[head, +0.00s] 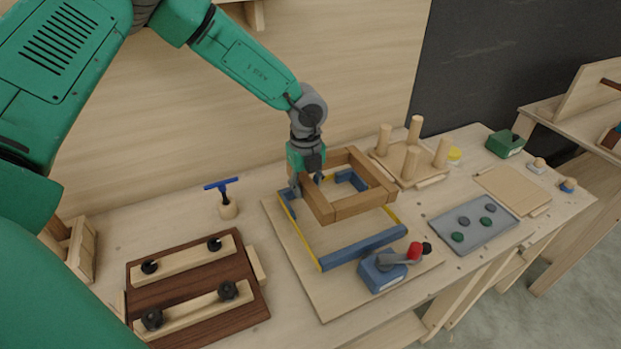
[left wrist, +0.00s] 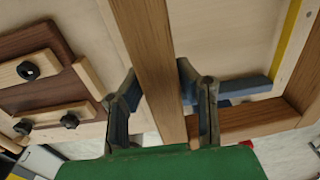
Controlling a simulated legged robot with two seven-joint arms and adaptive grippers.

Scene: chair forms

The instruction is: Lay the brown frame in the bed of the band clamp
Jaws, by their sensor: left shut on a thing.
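The brown frame (head: 362,203) is an open wooden rectangle. My left gripper (head: 308,184) is shut on its left bar, and the left wrist view shows one finger on each side of that bar (left wrist: 150,62). The frame appears level, above the rear part of the band clamp's bed. The band clamp has a pale board (head: 328,303), blue bars (head: 362,247), yellow strips along its sides and a blue block with a red-knobbed lever (head: 412,252). The frame hides part of the bed's rear, and the gap beneath it is hard to judge. My right gripper is not in view.
A dark board with pale bars and black knobs (head: 197,285) lies at the left. A blue-handled tool (head: 226,198) stands behind it. A pegged stand (head: 410,168) is close behind the frame's right. A grey tray (head: 472,223) lies at the right.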

